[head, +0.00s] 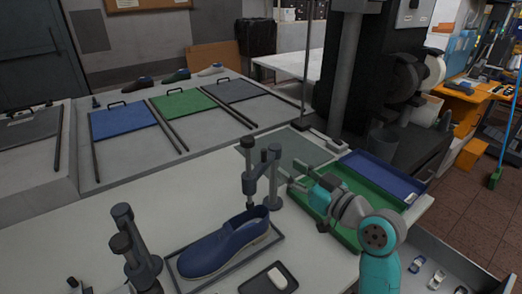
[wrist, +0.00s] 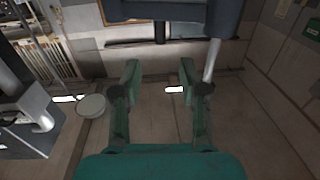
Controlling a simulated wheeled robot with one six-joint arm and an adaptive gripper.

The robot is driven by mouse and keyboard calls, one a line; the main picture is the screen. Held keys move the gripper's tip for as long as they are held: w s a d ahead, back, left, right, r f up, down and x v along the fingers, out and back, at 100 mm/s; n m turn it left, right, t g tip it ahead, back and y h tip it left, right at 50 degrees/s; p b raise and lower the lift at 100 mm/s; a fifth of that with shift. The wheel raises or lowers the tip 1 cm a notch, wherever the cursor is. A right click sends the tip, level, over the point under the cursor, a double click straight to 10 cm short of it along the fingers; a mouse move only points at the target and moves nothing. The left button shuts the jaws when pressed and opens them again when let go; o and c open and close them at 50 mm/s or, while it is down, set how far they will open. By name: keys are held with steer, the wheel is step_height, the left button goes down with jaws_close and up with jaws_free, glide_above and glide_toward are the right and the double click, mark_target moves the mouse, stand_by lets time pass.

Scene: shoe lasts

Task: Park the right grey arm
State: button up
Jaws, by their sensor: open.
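In the head view, the right grey arm (head: 261,178) stands behind the heel end of a blue shoe (head: 226,245). It has two upright posts with round knobs, joined by a crosspiece. A second grey arm (head: 135,248) stands left of the shoe.
A green tray (head: 345,237) and a blue tray (head: 382,176) lie right of the grey arm, partly behind my arm. A small dark tray (head: 252,287) with a white item is in front of the shoe. The table's left part (head: 60,235) is mostly clear.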

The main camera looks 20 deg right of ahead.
mark_target(266, 153)
steer(key=x, duration=1)
steer(key=shift+w+a, duration=0.15)
steer(key=shift+w, duration=0.15)
jaws_close()
